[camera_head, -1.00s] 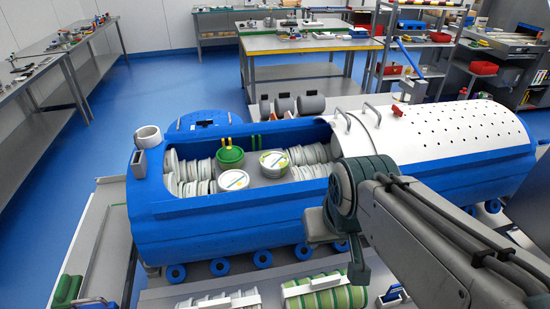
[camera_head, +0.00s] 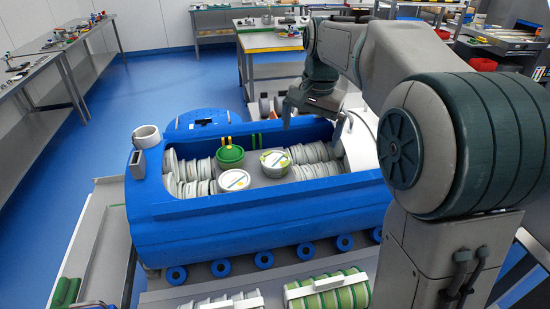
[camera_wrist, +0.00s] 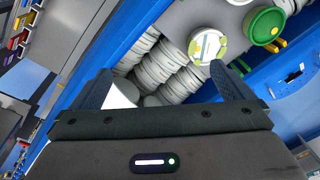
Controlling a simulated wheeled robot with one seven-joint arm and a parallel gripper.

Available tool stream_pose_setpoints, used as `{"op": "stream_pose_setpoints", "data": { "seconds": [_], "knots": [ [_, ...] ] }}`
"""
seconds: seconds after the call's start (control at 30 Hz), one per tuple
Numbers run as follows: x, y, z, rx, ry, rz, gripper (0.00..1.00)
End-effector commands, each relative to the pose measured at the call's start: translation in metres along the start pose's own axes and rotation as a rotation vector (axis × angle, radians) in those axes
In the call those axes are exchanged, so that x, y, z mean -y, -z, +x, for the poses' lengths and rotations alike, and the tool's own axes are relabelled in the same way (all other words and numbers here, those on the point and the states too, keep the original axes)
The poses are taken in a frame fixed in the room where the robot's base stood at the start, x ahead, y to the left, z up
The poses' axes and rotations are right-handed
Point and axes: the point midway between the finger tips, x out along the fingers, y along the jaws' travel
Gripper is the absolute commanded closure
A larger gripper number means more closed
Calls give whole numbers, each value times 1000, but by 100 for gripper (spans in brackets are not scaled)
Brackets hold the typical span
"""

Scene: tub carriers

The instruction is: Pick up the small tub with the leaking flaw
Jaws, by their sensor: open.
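Three small tubs stand on the grey deck in the open blue carrier. One white tub (camera_head: 274,161) has yellow-green patches on its lid and rim; it also shows in the wrist view (camera_wrist: 207,46). I cannot tell for sure whether these patches are a leak. A white tub (camera_head: 233,180) with a blue-marked lid stands nearest the front wall. My gripper (camera_head: 315,115) is open and empty above the carrier's right part, apart from the tubs.
The blue carrier (camera_head: 270,202) has raised walls around the tubs. Stacked pale discs (camera_head: 312,152) lie right of the tubs, with more on the left. My arm hides much of the carrier's right end. Grey floor racks with rolls (camera_head: 318,292) stand in front.

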Motion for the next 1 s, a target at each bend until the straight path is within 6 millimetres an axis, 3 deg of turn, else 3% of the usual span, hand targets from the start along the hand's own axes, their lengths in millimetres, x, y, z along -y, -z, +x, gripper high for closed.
{"op": "stream_pose_setpoints", "data": {
  "seconds": [0.03, 0.2, 0.43, 0.67, 1.0],
  "knots": [
    [17, 13, 8, 14, -13, 31, 0],
    [64, 42, 30, 46, -54, 147, 0],
    [106, 60, 57, 64, -100, 250, 0],
    [117, 62, 74, 69, -116, 280, 0],
    [110, 57, 134, 69, -115, 280, 0]
  ]
}}
